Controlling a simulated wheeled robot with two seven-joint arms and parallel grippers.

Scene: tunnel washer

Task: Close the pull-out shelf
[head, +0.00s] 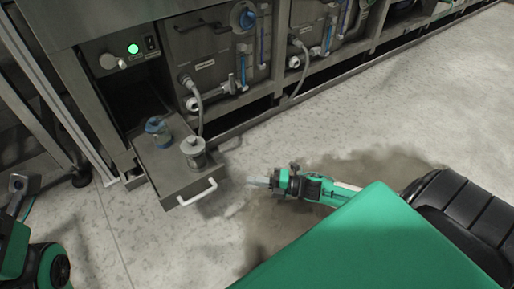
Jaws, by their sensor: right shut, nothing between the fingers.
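The pull-out shelf (160,167) is a grey metal drawer-like tray that sticks out from the machine's lower left bay. A white bar handle (198,193) is on its front. Two lidded jars stand on it, one with a blue top (157,130) and one clear with a grey lid (193,151). My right gripper (257,182) is shut and empty, to the right of the handle and apart from it. My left gripper (17,184) shows small at the left edge, away from the shelf; its fingers are not clear.
The grey washer panels (222,65) with hoses and valves run along the back. A green lamp (133,48) glows above the dark bay (135,100) behind the shelf. A metal frame post (62,110) stands left of the shelf. The concrete floor (330,125) to the right is clear.

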